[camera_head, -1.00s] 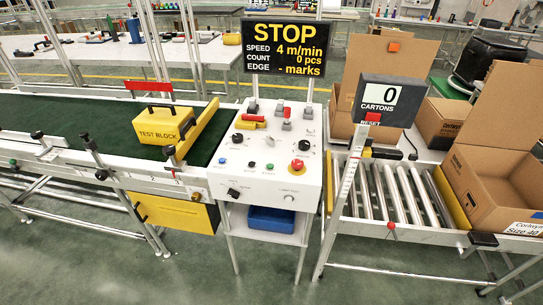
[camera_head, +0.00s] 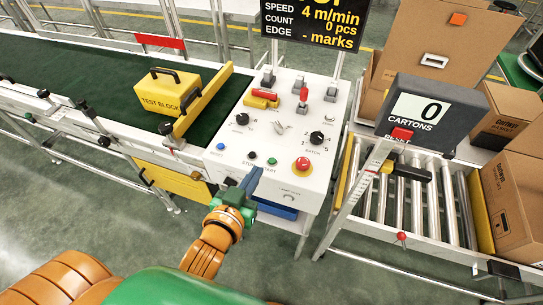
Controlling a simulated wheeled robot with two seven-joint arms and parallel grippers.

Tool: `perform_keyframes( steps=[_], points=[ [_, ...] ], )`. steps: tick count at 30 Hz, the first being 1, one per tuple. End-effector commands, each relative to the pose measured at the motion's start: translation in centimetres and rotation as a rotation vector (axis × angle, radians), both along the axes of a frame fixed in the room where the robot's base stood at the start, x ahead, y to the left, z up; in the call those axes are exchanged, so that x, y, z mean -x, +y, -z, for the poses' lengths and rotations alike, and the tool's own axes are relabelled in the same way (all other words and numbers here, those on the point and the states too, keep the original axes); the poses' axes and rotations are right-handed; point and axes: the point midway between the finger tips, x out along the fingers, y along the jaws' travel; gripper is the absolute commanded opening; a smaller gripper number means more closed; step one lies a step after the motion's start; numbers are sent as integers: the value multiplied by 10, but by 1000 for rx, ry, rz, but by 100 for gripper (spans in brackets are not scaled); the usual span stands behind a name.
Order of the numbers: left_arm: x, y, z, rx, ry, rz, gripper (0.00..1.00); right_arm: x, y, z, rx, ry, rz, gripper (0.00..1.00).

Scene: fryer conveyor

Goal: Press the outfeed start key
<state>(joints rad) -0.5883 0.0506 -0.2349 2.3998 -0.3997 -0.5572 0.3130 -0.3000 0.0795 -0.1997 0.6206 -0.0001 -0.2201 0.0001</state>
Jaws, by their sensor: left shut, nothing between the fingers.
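The white control panel (camera_head: 285,131) stands at the end of the green belt. Its lower row has a blue reset key (camera_head: 221,146), a black stop key (camera_head: 252,155) and a green start key (camera_head: 272,161), with a red mushroom button (camera_head: 303,164) on a yellow base to their right. The word outfeed is not readable. My left gripper (camera_head: 253,177) is shut and empty. Its fingers point up at the panel's front edge, just below the stop and start keys in the picture. Whether it touches the panel cannot be told. My right gripper is not in view.
Levers (camera_head: 298,100) and knobs (camera_head: 317,138) stand on the panel. A yellow test block (camera_head: 168,94) sits on the belt (camera_head: 70,70) beside a yellow guide bar. The carton counter (camera_head: 432,112) stands right of the panel, over rollers (camera_head: 432,205), with cardboard boxes around.

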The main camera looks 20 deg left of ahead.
Motion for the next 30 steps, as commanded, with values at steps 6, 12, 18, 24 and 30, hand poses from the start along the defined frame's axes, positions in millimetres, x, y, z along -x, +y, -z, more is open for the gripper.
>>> perform_keyframes(
  steps=[6,12,18,24,30],
  points=[
    [-8,-1,2,-1,-1,1,0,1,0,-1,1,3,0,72],
    [-46,-1,12,-3,-2,1,0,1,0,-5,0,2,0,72],
    [-88,-3,26,-1,-1,0,0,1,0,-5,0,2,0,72],
    [-95,-3,57,-1,5,1,0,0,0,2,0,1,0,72],
    [-94,-4,69,0,2,1,0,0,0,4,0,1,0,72]
  ],
)
